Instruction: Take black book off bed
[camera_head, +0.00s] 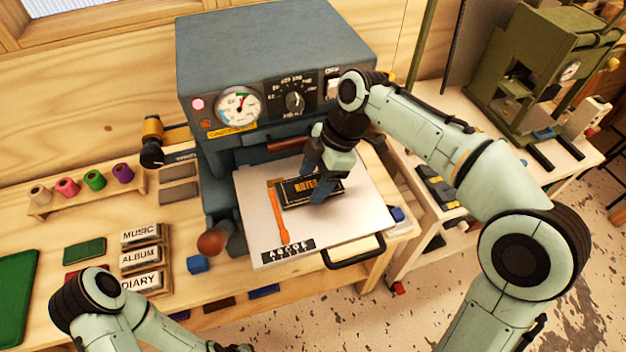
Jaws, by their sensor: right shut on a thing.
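The black book (295,193) with gold lettering that reads "NOTES" is at the white bed (360,205) of the grey foil press. My right gripper (316,186) reaches down from above and is shut on the right part of the book, its fingers hiding some of the cover. I cannot tell whether the book still touches the bed. My left arm shows at the lower left, but its gripper is not in view.
The grey press (270,50) rises behind the bed, with an orange strip (279,220) left of the book. MUSIC, ALBUM and DIARY blocks (140,258), foil rolls (95,180) and a green mat (15,300) lie left. A green machine (545,70) stands right.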

